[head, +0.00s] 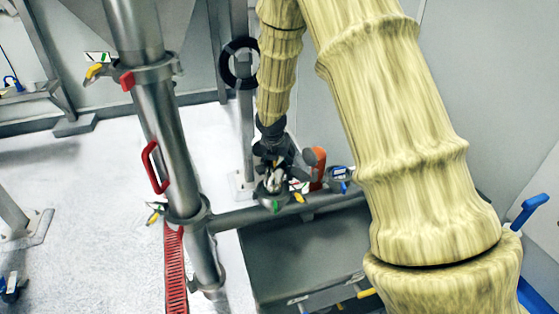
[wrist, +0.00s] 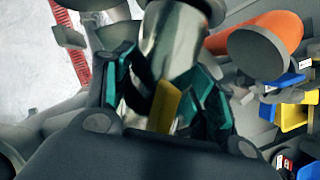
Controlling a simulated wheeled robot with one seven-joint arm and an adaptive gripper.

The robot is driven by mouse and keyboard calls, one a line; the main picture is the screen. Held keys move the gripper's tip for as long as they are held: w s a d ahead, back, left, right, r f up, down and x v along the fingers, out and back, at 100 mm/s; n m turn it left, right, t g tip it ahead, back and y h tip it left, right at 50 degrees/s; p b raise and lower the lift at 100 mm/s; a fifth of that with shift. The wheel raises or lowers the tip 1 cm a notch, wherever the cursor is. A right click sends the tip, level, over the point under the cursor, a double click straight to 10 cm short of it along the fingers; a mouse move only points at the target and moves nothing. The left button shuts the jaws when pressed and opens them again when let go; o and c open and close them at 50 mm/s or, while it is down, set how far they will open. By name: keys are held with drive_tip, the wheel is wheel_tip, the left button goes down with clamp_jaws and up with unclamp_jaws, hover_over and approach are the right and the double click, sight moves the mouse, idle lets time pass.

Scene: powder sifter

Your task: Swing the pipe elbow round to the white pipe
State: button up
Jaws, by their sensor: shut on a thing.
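My gripper (head: 274,167) points down at the fittings in the middle of the head view. A yellow tab shows between the fingers. The elbow (head: 271,186) is partly hidden under the gripper in the head view. I cannot make out a clearly white pipe; the pipes in view are grey steel.
A tall steel pipe (head: 162,125) with a red handle stands at left. A horizontal pipe (head: 240,216) runs from it below my gripper. An orange cylinder (head: 318,168) is close on the right. A grey bin (head: 300,262) lies below. Floor at left is mostly clear.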

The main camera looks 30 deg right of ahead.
drive_tip(key=shift+w+a+r+p, duration=0.1)
drive_tip(key=shift+w+a+p, duration=0.05)
drive_tip(key=shift+p, duration=0.25)
drive_tip(key=shift+w+a+n+y+p, duration=0.25)
drive_tip(key=shift+n+p, duration=0.2)
drive_tip(key=shift+n, duration=0.25)
drive_tip(key=shift+a+n, duration=0.1)
drive_tip(key=shift+n, duration=0.2)
drive_tip(key=shift+w+a+n+t+y, duration=0.3)
drive_tip(key=shift+a+n+t+y, duration=0.1)
drive_tip(key=shift+n, duration=0.4)
drive_tip(key=shift+a, duration=0.15)
drive_tip(key=shift+w+a+n+y, duration=0.25)
drive_tip(key=shift+a+n, duration=0.15)
drive_tip(key=shift+n, duration=0.5)
drive_tip(key=shift+a, duration=0.2)
